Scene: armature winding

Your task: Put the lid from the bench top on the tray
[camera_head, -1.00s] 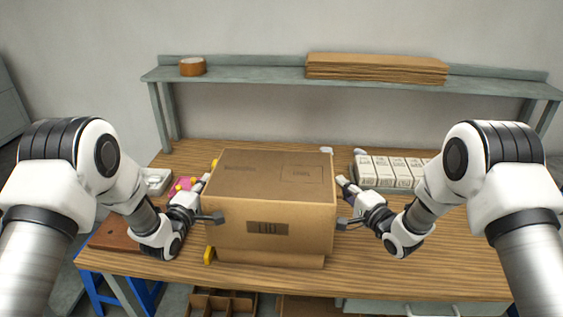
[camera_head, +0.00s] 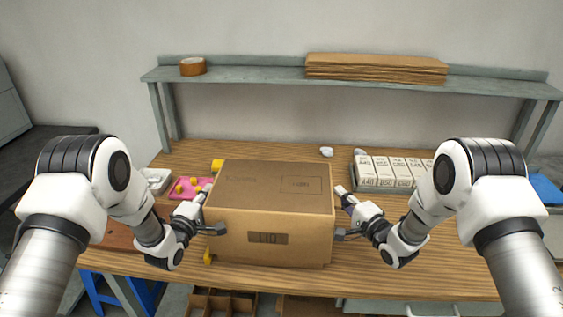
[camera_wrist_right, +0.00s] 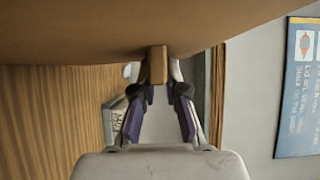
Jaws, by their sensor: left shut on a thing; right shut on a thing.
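The lid (camera_head: 268,238) is a large brown cardboard cover with a dark "LID" label on its front, level over the middle of the bench top (camera_head: 440,270). My left gripper (camera_head: 209,210) is at its left side and my right gripper (camera_head: 343,212) at its right side, both shut on it. In the right wrist view my right gripper (camera_wrist_right: 158,80) is shut on a small brown tab (camera_wrist_right: 157,62) on the lid (camera_wrist_right: 110,25). The tray is not clearly seen; what lies under the lid is hidden, and I cannot tell whether the lid touches it.
Yellow pieces (camera_head: 208,257) show at the lid's left edge. A pink mat (camera_head: 186,187) with yellow parts lies left, white boxes (camera_head: 383,172) stand right behind. A shelf (camera_head: 260,78) with tape (camera_head: 193,66) and cardboard (camera_head: 375,67) spans the back. The right front bench is clear.

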